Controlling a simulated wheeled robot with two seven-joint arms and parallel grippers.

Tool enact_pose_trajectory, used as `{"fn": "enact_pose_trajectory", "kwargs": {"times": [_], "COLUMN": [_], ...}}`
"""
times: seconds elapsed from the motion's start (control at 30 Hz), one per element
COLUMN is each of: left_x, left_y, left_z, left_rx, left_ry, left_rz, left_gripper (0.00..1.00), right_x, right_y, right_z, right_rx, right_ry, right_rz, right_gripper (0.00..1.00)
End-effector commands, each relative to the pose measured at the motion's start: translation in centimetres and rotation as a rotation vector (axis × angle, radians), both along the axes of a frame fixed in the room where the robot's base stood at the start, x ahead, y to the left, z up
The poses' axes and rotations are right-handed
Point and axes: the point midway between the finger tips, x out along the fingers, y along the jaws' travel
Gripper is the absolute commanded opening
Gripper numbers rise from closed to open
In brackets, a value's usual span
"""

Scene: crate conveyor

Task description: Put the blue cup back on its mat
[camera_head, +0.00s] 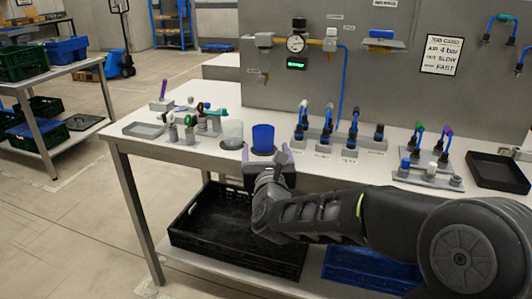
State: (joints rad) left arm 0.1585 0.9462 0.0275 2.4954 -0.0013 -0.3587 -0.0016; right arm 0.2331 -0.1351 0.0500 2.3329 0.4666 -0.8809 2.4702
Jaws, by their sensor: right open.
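The blue cup (263,136) stands upright near the front edge of the white table. A dark patch shows at its base, partly hidden by my gripper; I cannot tell whether it is the mat. My right gripper (264,151) comes in from the right at the table's front edge. Its two fingers are open, one low on each side of the cup in the picture, and I cannot tell whether they touch it. My left gripper is not in view.
A whitish translucent cup (231,134) stands close left of the blue cup. Several small fittings stand farther left, and a rack of blue-hosed fittings (327,140) is to the right. A panel with a gauge (296,44) rises behind. A black crate (183,238) is below the table.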

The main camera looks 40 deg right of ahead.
Motion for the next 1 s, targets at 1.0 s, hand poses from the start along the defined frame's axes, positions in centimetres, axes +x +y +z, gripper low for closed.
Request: {"fn": "enact_pose_trajectory", "kwargs": {"times": [1.0], "left_x": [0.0], "left_y": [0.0], "left_z": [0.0], "left_rx": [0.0], "left_ry": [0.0], "left_rz": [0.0], "left_gripper": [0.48], "right_x": [-0.03], "right_y": [0.05], "right_z": [-0.05], "right_rx": [-0.049], "right_ry": [0.034], "right_rz": [0.001], "right_gripper": [0.78]}}
